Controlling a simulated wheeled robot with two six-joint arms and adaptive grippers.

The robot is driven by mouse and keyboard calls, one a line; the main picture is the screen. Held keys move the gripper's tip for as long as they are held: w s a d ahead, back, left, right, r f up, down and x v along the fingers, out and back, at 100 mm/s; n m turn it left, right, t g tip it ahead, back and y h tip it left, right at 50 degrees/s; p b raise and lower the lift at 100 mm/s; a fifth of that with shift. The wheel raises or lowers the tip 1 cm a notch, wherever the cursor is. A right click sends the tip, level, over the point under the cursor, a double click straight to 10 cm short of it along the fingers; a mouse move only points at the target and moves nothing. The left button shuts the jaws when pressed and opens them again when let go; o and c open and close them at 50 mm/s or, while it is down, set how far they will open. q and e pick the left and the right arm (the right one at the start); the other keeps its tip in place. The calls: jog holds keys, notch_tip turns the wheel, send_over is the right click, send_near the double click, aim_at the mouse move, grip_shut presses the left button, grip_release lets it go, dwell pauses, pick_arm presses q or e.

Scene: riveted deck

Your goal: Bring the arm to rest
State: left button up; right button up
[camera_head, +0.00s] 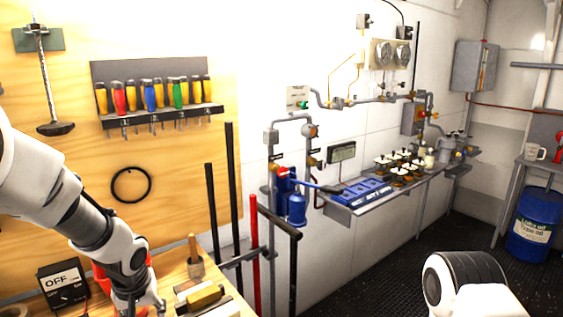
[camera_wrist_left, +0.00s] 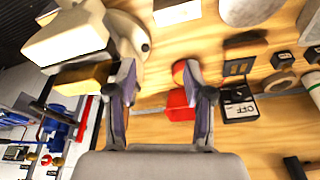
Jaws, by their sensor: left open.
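My left arm (camera_head: 105,235) comes in from the left in the head view and reaches down over the wooden bench. My left gripper (camera_head: 143,304) is at the bottom edge there, partly cut off. In the left wrist view, the left gripper (camera_wrist_left: 160,78) has its two fingers spread wide apart with nothing held between them. A red object (camera_wrist_left: 180,106) shows beyond the fingers, near the right-hand one; contact cannot be told. Part of my right arm (camera_head: 465,285) shows at the lower right of the head view; its gripper is out of view.
A black OFF box (camera_head: 63,284), a yellow block (camera_head: 205,297) and a wooden-handled tool (camera_head: 194,257) are on the bench near the left gripper. Upright bars (camera_head: 254,255) stand just right of it. A screwdriver rack (camera_head: 155,95) hangs above. A blue drum (camera_head: 535,225) stands far right.

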pick_arm(q)
notch_tip(320, 180, down, 7)
jog(key=g, duration=0.2)
jog(key=s+d+f+m, duration=0.1)
jog(key=s+f, duration=1)
jog(key=s, duration=0.2)
jog(key=s+d+f+m+h, duration=0.1)
jog(key=s+f+m, duration=0.1)
jog(key=s+f, duration=0.9)
jog(key=s, duration=0.3)
jog(key=shift+d+g, duration=0.3)
jog(key=shift+g, duration=0.1)
pick_arm(e)
jog(key=shift+w+f, duration=0.35)
jog(key=shift+w, duration=0.25)
